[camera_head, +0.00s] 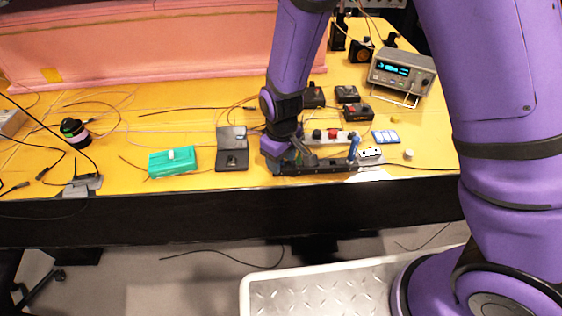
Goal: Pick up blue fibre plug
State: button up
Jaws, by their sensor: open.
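A small blue upright piece (354,145) stands on the right part of a long dark rail (312,168) near the table's front edge. It looks like the blue fibre plug, but it is too small to be sure. My gripper (288,163) is open and points down over the left end of the rail, to the left of the blue piece and apart from it. The arm comes down from above and partly hides the rail's left end. I cannot tell whether the fingertips touch anything.
A teal box (172,162) and a dark stand (232,150) lie left of my gripper. Black boxes (347,94), a blue-and-white piece (386,137) and a meter with a display (402,75) lie behind and right. Thin cables cross the yellow table (120,185). Pink foam (150,45) stands behind.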

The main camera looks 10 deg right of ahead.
grip_shut()
jog(key=shift+r, duration=0.2)
